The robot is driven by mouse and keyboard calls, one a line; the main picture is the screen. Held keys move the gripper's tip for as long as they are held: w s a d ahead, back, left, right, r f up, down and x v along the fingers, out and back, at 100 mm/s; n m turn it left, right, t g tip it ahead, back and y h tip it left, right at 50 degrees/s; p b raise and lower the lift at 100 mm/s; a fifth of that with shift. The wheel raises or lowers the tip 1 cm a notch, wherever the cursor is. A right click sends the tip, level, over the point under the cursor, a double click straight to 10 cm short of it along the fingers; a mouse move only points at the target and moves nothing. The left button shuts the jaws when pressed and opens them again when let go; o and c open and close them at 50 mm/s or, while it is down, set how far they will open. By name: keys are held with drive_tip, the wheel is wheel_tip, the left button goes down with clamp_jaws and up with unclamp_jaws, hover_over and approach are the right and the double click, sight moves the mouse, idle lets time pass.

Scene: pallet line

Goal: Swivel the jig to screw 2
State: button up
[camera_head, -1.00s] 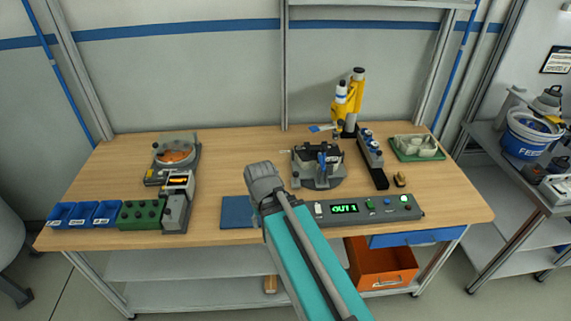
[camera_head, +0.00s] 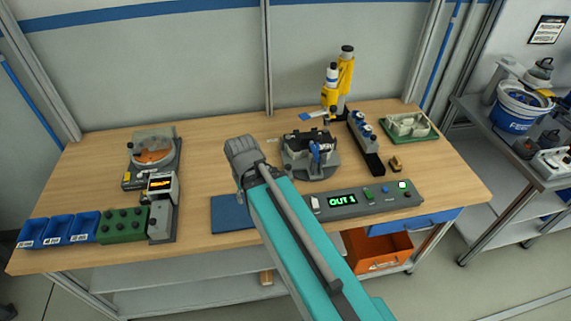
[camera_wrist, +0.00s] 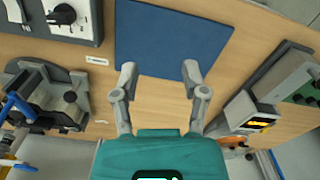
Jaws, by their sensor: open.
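My gripper (camera_wrist: 159,72) is open and empty above the bench, between the blue mat (camera_wrist: 172,38) and my wrist. The jig is off to the left of the fingers in that view, not touched. In the head view my arm hides the fingers. I cannot make out which screw position the jig is at.
A control box (camera_head: 365,200) with a green display reading OUT stands in front of the jig. A yellow tool on a stand (camera_head: 345,80) and a dark rack (camera_head: 366,143) are behind and right. Blue bins (camera_head: 58,231) stand at left. Bare wood lies left of my arm.

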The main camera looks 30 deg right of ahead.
drive_tip(key=shift+o, duration=1.1)
wheel_tip(320, 180, up, 5)
drive_tip(key=m+y+p, duration=0.1)
drive_tip(key=y+p, duration=0.1)
drive_tip(key=p, duration=0.3)
hover_over(289, 165)
drive_tip(key=d, duration=0.3)
drive_tip(key=shift+a, duration=0.1)
drive_tip(key=shift+f+b, duration=0.1)
drive_tip(key=shift+b, duration=0.2)
drive_tip(key=a+f+b, duration=0.1)
drive_tip(key=f+b, duration=0.8)
drive_tip(key=a+f+b, duration=0.1)
drive_tip(key=f+b, duration=0.3)
drive_tip(key=shift+w+a+f, duration=0.15)
drive_tip(key=shift+w+a, duration=0.05)
drive_tip(key=shift+a, duration=0.15)
